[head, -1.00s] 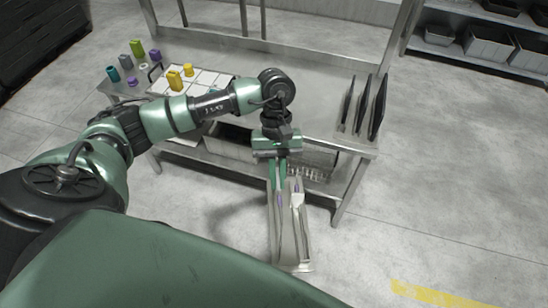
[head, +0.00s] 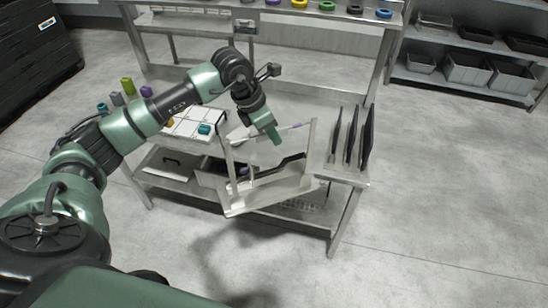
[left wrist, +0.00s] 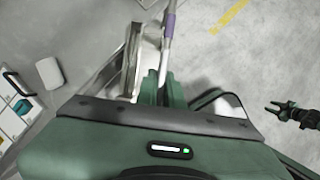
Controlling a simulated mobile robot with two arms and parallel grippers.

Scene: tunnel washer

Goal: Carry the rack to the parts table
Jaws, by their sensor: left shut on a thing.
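The rack (head: 265,195) is a pale metal tray with upright end frames and a top bar. In the head view it hangs in front of a steel table (head: 300,98), tilted, its lower left corner lowest. My left gripper (head: 275,137) is shut on the top bar. In the left wrist view the green fingers (left wrist: 162,90) close around the bar, which has a purple band (left wrist: 170,22). The table holds coloured parts on its left. A dark gripper, apparently my right one (left wrist: 280,108), shows small in the left wrist view; its jaws are unclear.
A white sectioned tray (head: 185,127) with a teal part lies on the table's left. Upright dark plates (head: 352,142) stand at its right end. A shelf of bins (head: 468,70) stands at the back right. Floor on the right is clear.

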